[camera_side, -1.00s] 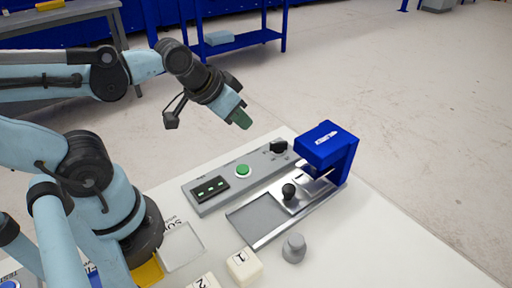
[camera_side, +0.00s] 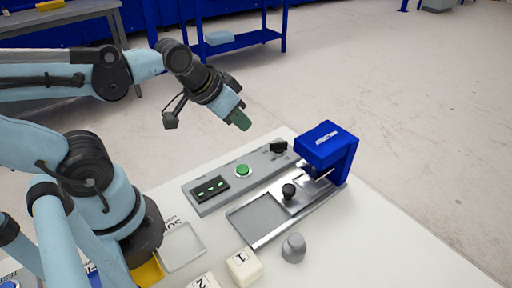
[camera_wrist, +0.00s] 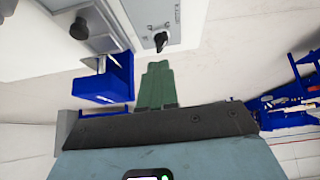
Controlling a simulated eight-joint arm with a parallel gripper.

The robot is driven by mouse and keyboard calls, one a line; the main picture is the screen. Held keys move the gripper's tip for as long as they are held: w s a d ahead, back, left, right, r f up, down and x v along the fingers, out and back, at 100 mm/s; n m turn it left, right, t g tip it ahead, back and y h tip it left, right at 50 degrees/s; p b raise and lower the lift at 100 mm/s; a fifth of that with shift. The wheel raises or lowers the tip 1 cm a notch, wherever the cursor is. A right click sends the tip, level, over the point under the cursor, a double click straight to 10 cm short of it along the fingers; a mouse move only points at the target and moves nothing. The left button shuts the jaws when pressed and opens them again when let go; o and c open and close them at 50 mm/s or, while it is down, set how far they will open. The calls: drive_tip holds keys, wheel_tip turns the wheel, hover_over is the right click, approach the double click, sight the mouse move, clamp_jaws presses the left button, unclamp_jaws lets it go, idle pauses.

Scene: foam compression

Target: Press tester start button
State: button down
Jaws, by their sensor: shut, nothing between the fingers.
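The green start button (camera_side: 243,171) sits on the grey control panel (camera_side: 222,194) of the tester, between a small display (camera_side: 210,188) and a black rotary knob (camera_side: 278,146). My gripper (camera_side: 240,120) is above and behind the panel, apart from the button. Its green fingers are together and empty, and they also show in the wrist view (camera_wrist: 158,70). The wrist view shows the black knob (camera_wrist: 161,40) just beyond the fingertips; the green button is not visible there. The blue tester head (camera_side: 325,145) stands at the right end of the slide.
A sliding plate with a black knob (camera_side: 288,191) lies in front of the panel. A grey cylindrical weight (camera_side: 293,248) and foam blocks marked 1 (camera_side: 243,266) and 2 (camera_side: 203,282) are at the table front. A clear tray (camera_side: 181,247) is near my base.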

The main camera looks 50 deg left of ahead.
sight(239, 167)
drive_tip(key=h, duration=0.6)
drive_tip(key=shift+s+m+g+h, duration=0.4)
drive_tip(key=shift+f, duration=0.15)
drive_tip(key=shift+f, duration=4.3)
drive_tip(key=shift+r, duration=0.1)
drive_tip(key=shift+r, duration=2.4)
